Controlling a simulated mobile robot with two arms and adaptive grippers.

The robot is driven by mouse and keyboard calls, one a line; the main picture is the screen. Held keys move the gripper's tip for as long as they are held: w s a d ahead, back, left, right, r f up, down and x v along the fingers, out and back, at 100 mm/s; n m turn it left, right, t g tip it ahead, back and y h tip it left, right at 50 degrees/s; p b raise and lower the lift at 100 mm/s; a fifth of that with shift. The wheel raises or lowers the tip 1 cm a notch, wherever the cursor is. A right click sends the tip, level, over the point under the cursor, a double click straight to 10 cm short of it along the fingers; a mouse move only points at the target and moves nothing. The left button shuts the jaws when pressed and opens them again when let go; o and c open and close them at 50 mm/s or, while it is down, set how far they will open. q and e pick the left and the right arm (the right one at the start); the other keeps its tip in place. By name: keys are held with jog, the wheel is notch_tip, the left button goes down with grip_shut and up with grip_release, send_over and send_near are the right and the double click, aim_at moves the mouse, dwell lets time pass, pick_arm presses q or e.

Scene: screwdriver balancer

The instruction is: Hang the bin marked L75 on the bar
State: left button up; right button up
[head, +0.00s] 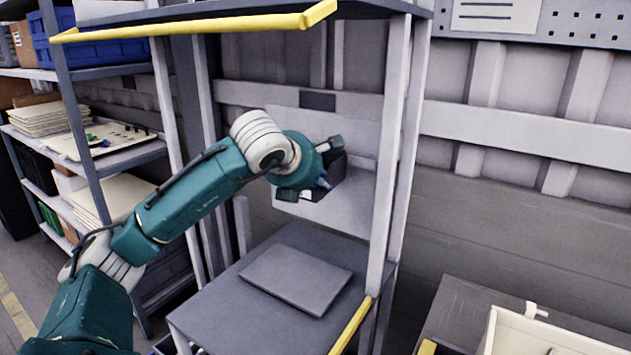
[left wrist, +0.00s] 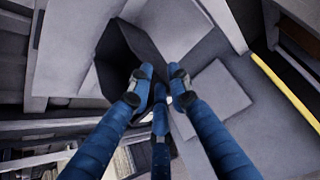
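A dark open bin (head: 329,181) is at the grey upright panel (head: 362,190) behind the workstand, above its table. A small pale patch shows on its lower front, too small to read, so I cannot confirm the L75 mark. My left gripper (head: 322,165) is at the bin's near side, with blue fingers at its rim. In the left wrist view the dark bin (left wrist: 118,58) opens beside the fingertips (left wrist: 160,88), which close around its near wall. I cannot tell whether the bin touches the panel. A pale horizontal rail (head: 355,104) runs behind. My right gripper is not in view.
A loose grey plate (head: 297,279) lies on the stand's table (head: 222,308). A pale post (head: 393,150) stands just right of the bin. A yellow-edged shelf (head: 200,26) is overhead. A loaded rack (head: 62,75) is at left, a cream bin (head: 550,335) at lower right.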

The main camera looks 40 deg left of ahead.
pick_arm(q)
jog(key=shift+o, duration=0.2)
jog(key=shift+d+f, duration=0.3)
jog(key=shift+d, duration=0.1)
jog(key=shift+a, duration=0.15)
jog(key=v, duration=1.2)
jog(key=shift+r, duration=0.3)
